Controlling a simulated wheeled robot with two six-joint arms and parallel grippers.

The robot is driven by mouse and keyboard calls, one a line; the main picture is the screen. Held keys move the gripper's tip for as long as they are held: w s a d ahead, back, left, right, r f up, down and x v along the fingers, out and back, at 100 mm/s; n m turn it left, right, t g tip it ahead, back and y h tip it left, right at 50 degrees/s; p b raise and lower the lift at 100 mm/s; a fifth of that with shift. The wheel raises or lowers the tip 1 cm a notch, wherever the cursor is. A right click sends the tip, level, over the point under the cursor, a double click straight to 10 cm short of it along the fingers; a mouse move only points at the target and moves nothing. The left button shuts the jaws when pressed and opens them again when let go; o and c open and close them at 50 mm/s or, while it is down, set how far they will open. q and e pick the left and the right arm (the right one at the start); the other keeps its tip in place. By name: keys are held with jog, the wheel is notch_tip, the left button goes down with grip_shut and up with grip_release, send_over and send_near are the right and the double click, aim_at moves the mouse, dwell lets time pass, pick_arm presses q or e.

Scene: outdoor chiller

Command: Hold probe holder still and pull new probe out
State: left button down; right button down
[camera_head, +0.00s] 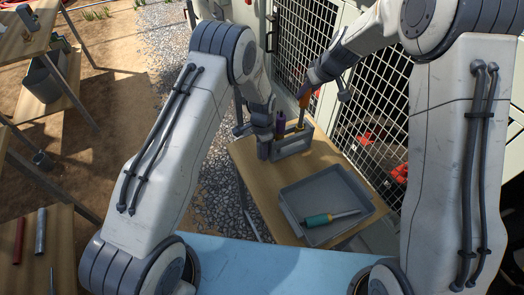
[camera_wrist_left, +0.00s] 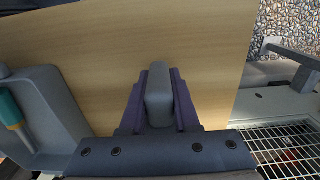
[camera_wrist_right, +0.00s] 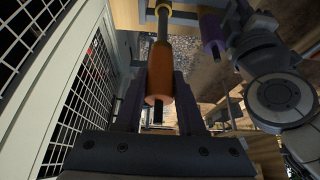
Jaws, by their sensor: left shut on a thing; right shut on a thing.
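The grey probe holder (camera_head: 295,146) stands on the small wooden table. My left gripper (camera_head: 265,146) is shut on its left end; in the left wrist view the fingers (camera_wrist_left: 158,98) clasp a grey rounded part of the holder (camera_wrist_left: 159,95). My right gripper (camera_head: 306,90) is shut on an orange-handled probe (camera_head: 304,101), which also shows between the fingers in the right wrist view (camera_wrist_right: 160,75). Its dark shaft runs down to a yellow collar (camera_wrist_right: 163,9) at the holder. A purple probe (camera_head: 281,122) stands in the holder beside it. The orange probe's lower tip is hidden.
A grey tray (camera_head: 358,222) on the same table holds a teal-handled tool (camera_head: 318,220). A white cabinet with mesh panels (camera_head: 365,110) stands close behind and to the right. Other wooden tables stand at the left (camera_head: 30,45). A light blue surface (camera_head: 275,265) lies in front.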

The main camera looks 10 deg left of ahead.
pick_arm(q)
jog(key=c, duration=0.6)
grip_release()
jog(key=shift+o, duration=0.2)
notch_tip(320, 180, up, 12)
